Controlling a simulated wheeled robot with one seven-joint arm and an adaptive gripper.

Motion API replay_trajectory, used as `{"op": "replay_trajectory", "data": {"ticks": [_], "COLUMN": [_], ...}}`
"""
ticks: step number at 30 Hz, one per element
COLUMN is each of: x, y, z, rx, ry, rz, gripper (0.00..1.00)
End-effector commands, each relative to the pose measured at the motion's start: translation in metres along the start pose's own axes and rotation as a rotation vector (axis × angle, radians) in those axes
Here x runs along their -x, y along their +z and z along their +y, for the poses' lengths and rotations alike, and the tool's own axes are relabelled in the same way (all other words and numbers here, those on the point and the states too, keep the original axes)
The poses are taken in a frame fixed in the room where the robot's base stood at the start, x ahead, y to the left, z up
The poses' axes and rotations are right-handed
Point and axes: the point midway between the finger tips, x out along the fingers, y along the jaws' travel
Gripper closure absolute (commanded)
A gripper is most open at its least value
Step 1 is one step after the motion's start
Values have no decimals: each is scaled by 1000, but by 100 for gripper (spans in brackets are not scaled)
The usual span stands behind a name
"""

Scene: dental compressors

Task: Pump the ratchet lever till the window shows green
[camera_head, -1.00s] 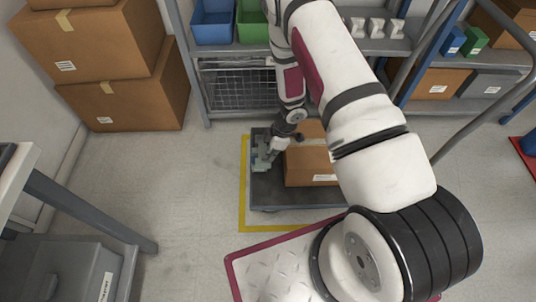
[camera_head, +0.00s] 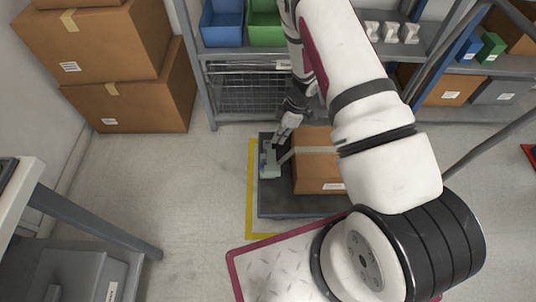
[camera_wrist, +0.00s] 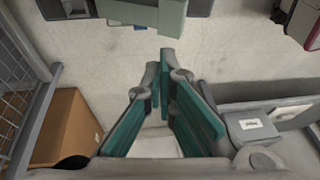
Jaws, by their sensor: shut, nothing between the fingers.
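A grey-green ratchet unit (camera_head: 268,162) stands on the left side of a dark platform (camera_head: 285,205) in the head view. A thin pale bar (camera_head: 287,156), which looks like its lever, slants up to the right between the unit and a cardboard box. My gripper (camera_head: 281,137) is just beyond the unit, near its top; contact cannot be told. In the wrist view my gripper (camera_wrist: 161,60) is shut and empty, with its teal fingers together at the tips. The unit (camera_wrist: 150,14) is partly cut off at the top edge there. No window colour can be made out.
The cardboard box (camera_head: 318,170) sits on the platform right of the unit. A shelf rack (camera_head: 210,95) with bins and a wire basket stands behind. Yellow floor tape (camera_head: 250,200) edges the platform. Floor to the left is clear.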

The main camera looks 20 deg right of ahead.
Motion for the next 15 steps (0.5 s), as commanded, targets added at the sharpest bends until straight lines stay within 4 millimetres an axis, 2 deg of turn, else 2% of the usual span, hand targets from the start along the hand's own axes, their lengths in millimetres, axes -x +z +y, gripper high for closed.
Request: {"op": "replay_trajectory", "data": {"ticks": [5, 15], "x": [10, 8], "y": [5, 5], "z": [1, 1], "rx": [-9, -10], "ry": [-23, -24], "rz": [-12, -11], "gripper": [100, 100]}}
